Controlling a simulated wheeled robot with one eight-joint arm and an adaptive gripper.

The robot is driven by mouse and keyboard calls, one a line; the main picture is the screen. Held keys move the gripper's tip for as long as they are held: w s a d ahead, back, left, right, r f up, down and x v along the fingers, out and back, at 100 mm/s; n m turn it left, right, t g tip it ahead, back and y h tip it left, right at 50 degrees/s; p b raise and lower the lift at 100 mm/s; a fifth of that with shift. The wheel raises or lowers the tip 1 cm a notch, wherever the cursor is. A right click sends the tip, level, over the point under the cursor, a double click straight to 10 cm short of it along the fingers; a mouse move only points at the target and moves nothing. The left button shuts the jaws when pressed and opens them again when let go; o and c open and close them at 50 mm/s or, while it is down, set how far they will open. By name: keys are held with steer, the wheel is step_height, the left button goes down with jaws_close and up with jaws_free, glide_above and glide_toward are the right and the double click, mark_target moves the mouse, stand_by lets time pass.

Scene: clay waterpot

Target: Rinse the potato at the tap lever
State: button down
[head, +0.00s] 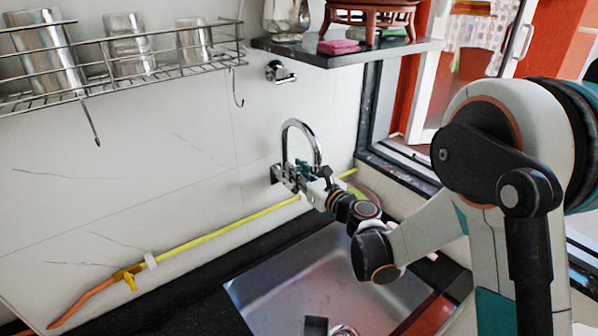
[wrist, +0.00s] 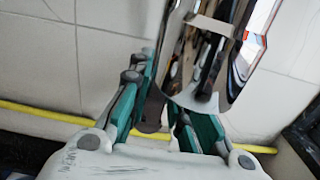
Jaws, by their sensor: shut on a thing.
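The chrome tap (head: 316,147) rises in an arch from the wall behind the sink in the head view. My gripper (head: 300,176) is at the tap's base, below the arch. In the wrist view the teal fingers of my gripper (wrist: 172,98) are on both sides of shiny chrome tap parts (wrist: 208,55). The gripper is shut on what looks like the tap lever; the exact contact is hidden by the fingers. I cannot make out a potato in either view.
The steel sink (head: 290,283) lies below my arm, with small metal items at its bottom edge. A yellow hose (head: 215,234) runs along the wall. A wire rack (head: 150,75) with metal cups hangs upper left. A dark shelf (head: 345,54) juts out above the tap.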

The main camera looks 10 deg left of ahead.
steer(key=shift+w+d+f+m+b, duration=0.1)
steer(key=shift+w+d+m+b, duration=0.3)
steer(key=shift+m, duration=0.45)
steer(key=shift+w+d+f+m+b, duration=0.1)
steer(key=shift+w+d+m+b, duration=0.25)
steer(key=shift+m, duration=0.5)
steer(key=shift+s+a, duration=0.1)
steer(key=shift+a, duration=0.05)
steer(key=c, duration=1.5)
jaws_free()
steer(key=shift+o, duration=0.2)
steer(key=v, duration=1.2)
